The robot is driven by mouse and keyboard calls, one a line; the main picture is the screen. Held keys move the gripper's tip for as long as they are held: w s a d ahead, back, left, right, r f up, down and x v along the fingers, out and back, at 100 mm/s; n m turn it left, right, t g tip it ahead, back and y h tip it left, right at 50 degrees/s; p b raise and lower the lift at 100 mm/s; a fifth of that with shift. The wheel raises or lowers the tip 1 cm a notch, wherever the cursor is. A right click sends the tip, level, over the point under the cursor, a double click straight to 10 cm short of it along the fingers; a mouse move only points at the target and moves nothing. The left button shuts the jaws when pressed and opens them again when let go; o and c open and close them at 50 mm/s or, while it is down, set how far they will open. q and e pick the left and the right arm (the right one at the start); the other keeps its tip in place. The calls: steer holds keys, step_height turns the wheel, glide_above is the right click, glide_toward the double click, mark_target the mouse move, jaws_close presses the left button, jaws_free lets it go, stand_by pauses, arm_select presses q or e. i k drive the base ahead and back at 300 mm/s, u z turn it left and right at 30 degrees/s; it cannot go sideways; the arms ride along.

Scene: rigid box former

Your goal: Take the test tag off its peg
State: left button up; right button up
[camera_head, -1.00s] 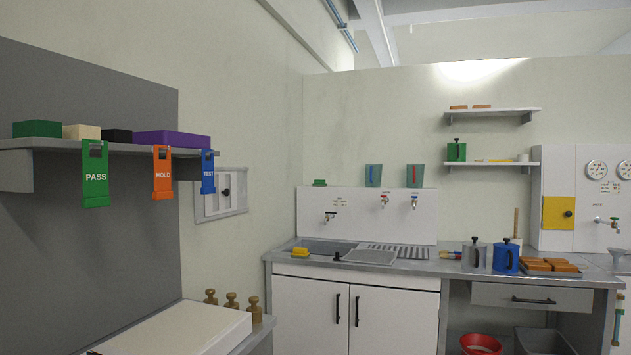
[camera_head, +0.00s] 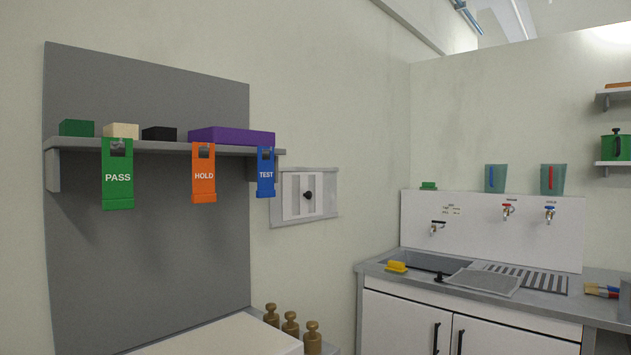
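The blue TEST tag (camera_head: 265,178) hangs from the front of a grey wall shelf (camera_head: 75,144), near its right end. Its peg shows only as a small dark shape at the tag's top opening. The orange HOLD tag (camera_head: 204,180) hangs to its left, and the green PASS tag (camera_head: 118,180) hangs farther left. Neither of my grippers is in view.
Green, cream, black and purple blocks (camera_head: 232,136) sit on the shelf. Below are a white surface (camera_head: 225,338) and brass weights (camera_head: 290,324). A wall box (camera_head: 305,197) is right of the tag. The sink counter (camera_head: 590,320) stands at right.

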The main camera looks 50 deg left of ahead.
mark_target(266, 168)
steer(key=i, duration=2.3)
steer(key=u, duration=2.1)
steer(key=i, duration=0.95)
steer(key=u, duration=2.35)
